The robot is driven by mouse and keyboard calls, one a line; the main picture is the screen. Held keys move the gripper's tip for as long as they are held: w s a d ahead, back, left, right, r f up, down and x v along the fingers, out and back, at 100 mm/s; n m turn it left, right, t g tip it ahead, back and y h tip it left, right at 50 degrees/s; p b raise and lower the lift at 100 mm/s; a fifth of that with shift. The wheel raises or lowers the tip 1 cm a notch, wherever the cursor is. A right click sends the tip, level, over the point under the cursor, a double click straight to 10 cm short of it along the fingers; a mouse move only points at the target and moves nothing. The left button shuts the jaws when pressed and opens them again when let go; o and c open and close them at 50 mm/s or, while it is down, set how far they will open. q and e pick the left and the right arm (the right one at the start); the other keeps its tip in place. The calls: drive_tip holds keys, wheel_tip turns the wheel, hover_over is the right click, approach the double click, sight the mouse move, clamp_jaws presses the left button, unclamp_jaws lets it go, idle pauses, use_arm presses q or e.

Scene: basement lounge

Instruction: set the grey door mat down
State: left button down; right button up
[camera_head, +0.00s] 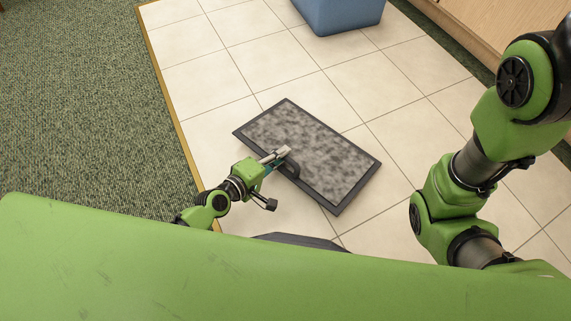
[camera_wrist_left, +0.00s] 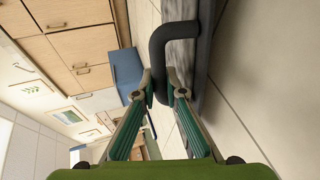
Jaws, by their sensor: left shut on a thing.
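The grey door mat (camera_head: 325,150) is a mottled grey rectangle with a dark border, over the pale tiles in the middle of the head view. A dark loop handle (camera_head: 292,171) stands at its near long side. My left gripper (camera_head: 282,154) reaches in from the left and is shut on this handle. In the left wrist view, the fingertips (camera_wrist_left: 166,92) close around the dark handle (camera_wrist_left: 157,50), and the mat (camera_wrist_left: 180,60) shows nearly edge-on. The mat looks flat; I cannot tell whether it touches the floor. My right gripper is out of view.
A blue box-like thing (camera_head: 340,12) stands on the tiles at the far side. Green carpet (camera_head: 80,100) lies left of a wooden edge strip (camera_head: 168,90). Wooden cabinets (camera_head: 480,30) line the far right. Bare tiles (camera_head: 205,65) surround the mat.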

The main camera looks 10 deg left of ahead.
use_arm(q)
drive_tip(key=shift+w+d+f, duration=0.25)
drive_tip(key=shift+w+f, duration=0.1)
drive_tip(key=shift+f, duration=0.1)
drive_tip(key=shift+d+f+b, duration=0.1)
drive_tip(key=shift+f+b, duration=0.15)
drive_tip(key=shift+b, duration=0.1)
drive_tip(key=f+b, duration=0.3)
drive_tip(key=shift+w+d+f, duration=0.2)
drive_tip(key=shift+w+f, duration=0.05)
drive_tip(key=shift+f, duration=0.1)
drive_tip(key=shift+r, duration=0.1)
drive_tip(key=c, duration=2.1)
unclamp_jaws()
drive_tip(key=shift+s, duration=0.1)
